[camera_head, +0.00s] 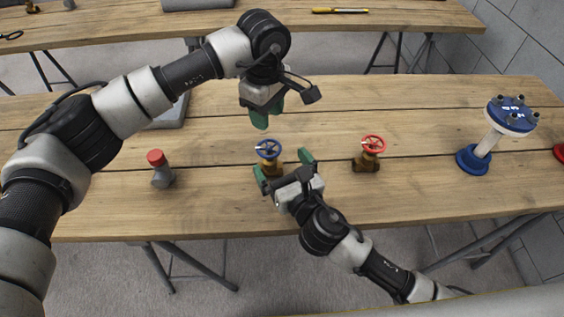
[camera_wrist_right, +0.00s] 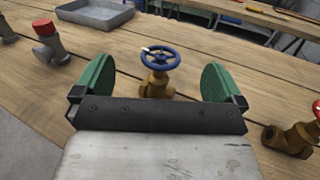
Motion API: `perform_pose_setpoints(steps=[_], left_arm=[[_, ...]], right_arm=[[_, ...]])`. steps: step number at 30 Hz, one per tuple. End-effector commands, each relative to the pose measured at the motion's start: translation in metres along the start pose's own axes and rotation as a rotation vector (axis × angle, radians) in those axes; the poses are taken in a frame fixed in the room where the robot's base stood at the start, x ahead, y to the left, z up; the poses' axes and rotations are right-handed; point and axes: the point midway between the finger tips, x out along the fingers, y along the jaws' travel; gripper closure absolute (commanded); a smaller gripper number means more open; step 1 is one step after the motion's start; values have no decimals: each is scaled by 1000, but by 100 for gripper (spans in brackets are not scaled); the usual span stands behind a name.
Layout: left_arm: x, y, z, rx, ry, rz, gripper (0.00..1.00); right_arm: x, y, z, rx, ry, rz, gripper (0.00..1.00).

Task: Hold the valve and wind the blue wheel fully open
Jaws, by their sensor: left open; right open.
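The brass valve (camera_head: 277,168) with the blue wheel (camera_head: 269,149) stands upright on the wooden table. In the right wrist view the blue wheel (camera_wrist_right: 160,58) and the brass valve body (camera_wrist_right: 157,86) lie between my right fingers. My right gripper (camera_head: 283,170) is open, its green fingers on either side of the valve body; contact does not show. It also shows in the right wrist view (camera_wrist_right: 157,85). My left gripper (camera_head: 266,115) is open above and behind the blue wheel, pointing down, apart from it.
A red-wheeled brass valve (camera_head: 368,155) stands to the right. A grey fitting with a red cap (camera_head: 160,168) stands to the left. A blue-flanged pipe piece (camera_head: 487,142) is farther right. A grey tray (camera_head: 170,115) lies behind my left arm. Table between these is bare.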

Motion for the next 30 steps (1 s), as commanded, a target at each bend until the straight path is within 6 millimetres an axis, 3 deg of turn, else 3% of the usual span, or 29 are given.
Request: perform_pose_setpoints(steps=[5, 18, 24, 30], left_arm=[[0, 0, 0, 0, 0, 0, 57], [0, 0, 0, 0, 0, 0, 57], [0, 0, 0, 0, 0, 0, 57], [0, 0, 0, 0, 0, 0, 57]], right_arm=[[2, -4, -12, -13, -10, -10, 0], [2, -4, -80, -15, -4, -8, 0], [42, -4, -78, -12, -10, -8, 0], [68, -4, -78, -12, -9, -7, 0]])
